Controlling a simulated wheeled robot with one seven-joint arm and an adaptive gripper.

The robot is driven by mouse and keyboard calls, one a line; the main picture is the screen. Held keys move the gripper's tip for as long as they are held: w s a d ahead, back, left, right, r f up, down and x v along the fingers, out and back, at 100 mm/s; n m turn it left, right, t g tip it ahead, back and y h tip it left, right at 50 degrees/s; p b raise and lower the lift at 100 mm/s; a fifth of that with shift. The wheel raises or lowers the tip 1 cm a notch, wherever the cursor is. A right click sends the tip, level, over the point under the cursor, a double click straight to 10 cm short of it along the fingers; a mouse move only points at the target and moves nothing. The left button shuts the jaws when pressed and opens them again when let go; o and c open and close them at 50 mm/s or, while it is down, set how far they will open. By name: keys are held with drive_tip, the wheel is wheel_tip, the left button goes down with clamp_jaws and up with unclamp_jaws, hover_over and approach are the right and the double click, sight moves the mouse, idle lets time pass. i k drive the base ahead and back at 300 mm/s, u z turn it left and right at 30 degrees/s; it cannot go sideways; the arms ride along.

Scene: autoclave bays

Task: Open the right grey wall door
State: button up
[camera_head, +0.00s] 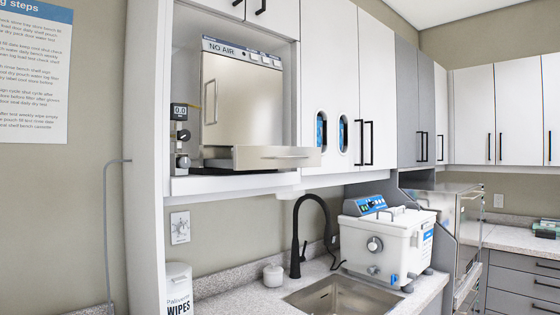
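The right grey wall door (427,95) is a narrow flat panel in the upper cabinet row, right of centre. It looks shut and flush with the left grey wall door (407,95). Two dark vertical bar handles (423,147) stand close together low at the seam between the grey doors. At this size I cannot clearly tell which handle sits on which door. My gripper is not in view.
White wall doors flank the grey pair. Below are a white benchtop unit (388,240), a sink (340,296) with a black faucet (298,235), and a metal-framed cabinet (455,225). An autoclave (240,100) with its tray out sits in the left bay. Right counter (510,238) is mostly clear.

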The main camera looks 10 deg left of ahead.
sight(425, 65)
drive_tip(key=k, duration=0.5)
drive_tip(key=z, duration=0.65)
drive_tip(key=i, duration=0.4)
drive_tip(key=z, duration=1.1)
drive_tip(key=i, duration=1.55)
drive_tip(key=z, duration=0.35)
drive_tip(key=i, duration=1.75)
drive_tip(key=u, duration=1.4)
drive_tip(key=i, duration=0.8)
drive_tip(key=u, duration=0.95)
